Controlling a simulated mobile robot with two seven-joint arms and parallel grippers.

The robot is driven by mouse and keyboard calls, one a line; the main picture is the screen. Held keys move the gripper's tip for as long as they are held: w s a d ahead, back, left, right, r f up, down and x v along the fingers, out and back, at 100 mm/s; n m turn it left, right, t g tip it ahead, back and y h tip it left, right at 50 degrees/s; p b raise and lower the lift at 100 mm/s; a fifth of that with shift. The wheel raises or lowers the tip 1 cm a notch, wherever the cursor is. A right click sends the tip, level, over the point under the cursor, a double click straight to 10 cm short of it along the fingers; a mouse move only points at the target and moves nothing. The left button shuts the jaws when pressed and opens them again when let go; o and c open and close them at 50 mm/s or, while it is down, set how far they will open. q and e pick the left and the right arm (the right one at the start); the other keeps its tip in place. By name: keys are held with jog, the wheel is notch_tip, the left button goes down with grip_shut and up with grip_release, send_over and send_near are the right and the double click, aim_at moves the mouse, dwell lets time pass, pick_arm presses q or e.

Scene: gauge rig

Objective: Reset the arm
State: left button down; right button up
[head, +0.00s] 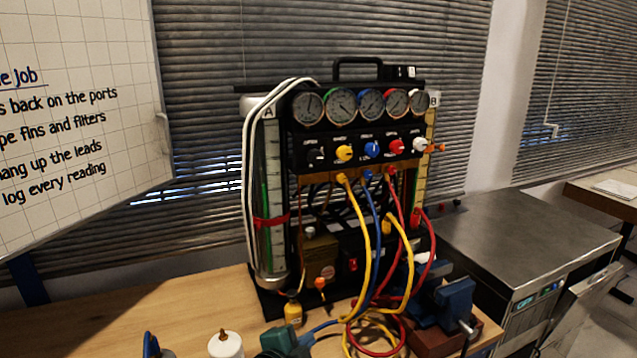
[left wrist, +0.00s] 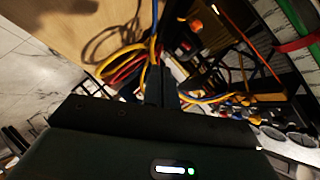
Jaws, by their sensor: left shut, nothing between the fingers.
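My left gripper (left wrist: 161,88) shows in the left wrist view, its dark fingers together with nothing between them. Beyond the fingertips are yellow and red hoses (left wrist: 128,66) and the wooden bench top. I cannot make out this gripper clearly in the head view. My right gripper is in neither view. The gauge rig (head: 365,135) stands upright on the bench, with several round dials and coloured knobs across its front. Blue, yellow and red hoses (head: 366,240) hang from its ports and loop down to the bench.
A blue vise (head: 455,299) stands right of the hoses, with a steel cabinet (head: 530,240) beyond. A small yellow bottle (head: 293,312), a white canister (head: 226,344) and a dark green device (head: 279,341) are at the front. The bench (head: 150,310) is mostly clear at left.

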pick_arm(q)
jog(key=s+a+f+n, duration=0.1)
jog(key=s+f+n, duration=0.1)
jog(key=s, duration=0.1)
jog(key=s+a+f+n, duration=0.1)
jog(key=s+f+n, duration=0.1)
jog(key=s+f, duration=0.1)
jog(key=s+a+f+n+g, duration=0.1)
jog(key=s+a+f+n, duration=0.1)
jog(key=s+f, duration=0.1)
jog(key=shift+s+f+y, duration=0.1)
jog(key=shift+f+y, duration=0.15)
jog(key=shift+y, duration=0.15)
jog(key=s+a+f+n+y, duration=0.1)
jog(key=s+a+f+n, duration=0.2)
jog(key=s, duration=0.5)
jog(key=s+a+f+n+g+y, duration=0.1)
jog(key=s+a+f+n, duration=0.2)
jog(key=s+a+n, duration=0.2)
jog(key=s, duration=0.3)
jog(key=shift+a+n, duration=0.35)
jog(key=shift+n, duration=0.05)
jog(key=shift+f, duration=0.1)
